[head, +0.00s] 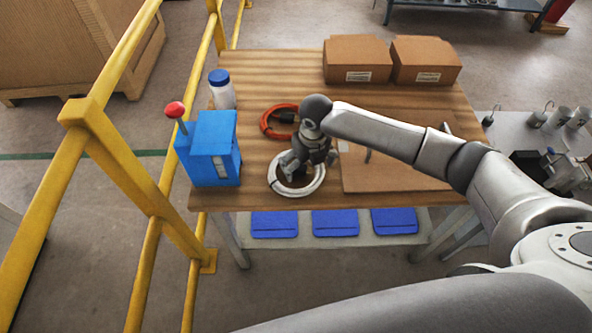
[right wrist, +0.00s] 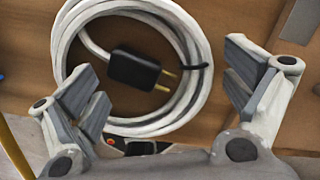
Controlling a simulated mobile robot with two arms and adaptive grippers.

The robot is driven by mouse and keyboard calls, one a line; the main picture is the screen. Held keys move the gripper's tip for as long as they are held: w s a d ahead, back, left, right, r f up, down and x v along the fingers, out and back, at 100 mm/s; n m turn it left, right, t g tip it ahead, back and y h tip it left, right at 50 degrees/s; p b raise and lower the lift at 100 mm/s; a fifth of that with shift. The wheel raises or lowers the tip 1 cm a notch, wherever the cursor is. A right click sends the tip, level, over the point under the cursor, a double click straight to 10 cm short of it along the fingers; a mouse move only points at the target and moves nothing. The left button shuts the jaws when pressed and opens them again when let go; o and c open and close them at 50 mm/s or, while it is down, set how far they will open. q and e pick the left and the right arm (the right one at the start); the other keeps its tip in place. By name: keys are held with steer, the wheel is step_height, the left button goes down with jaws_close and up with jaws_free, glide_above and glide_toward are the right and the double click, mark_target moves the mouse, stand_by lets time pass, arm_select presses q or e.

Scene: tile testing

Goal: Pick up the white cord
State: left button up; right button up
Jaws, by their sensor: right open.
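The white cord (head: 297,191) lies coiled on the wooden table, near its front edge. In the right wrist view the white cord (right wrist: 205,75) is a round coil with a black two-prong plug inside it and a dark tie at its right side. My right gripper (head: 297,167) is over the back part of the coil in the head view and hides some of it. In the right wrist view my right gripper (right wrist: 165,92) has its fingers spread wide, with the coil between and beyond them. Nothing is held. My left gripper is not in view.
An orange cord coil (head: 268,121) lies just behind. A blue box (head: 211,150) with a red knob and a white bottle (head: 222,95) stand left. Two cardboard boxes (head: 357,60) stand at the back. A yellow railing (head: 120,140) runs left of the wooden table (head: 255,70).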

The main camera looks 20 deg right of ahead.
steer(key=shift+s+d, duration=0.1)
steer(key=c, duration=1.4)
steer(key=shift+r, duration=0.15)
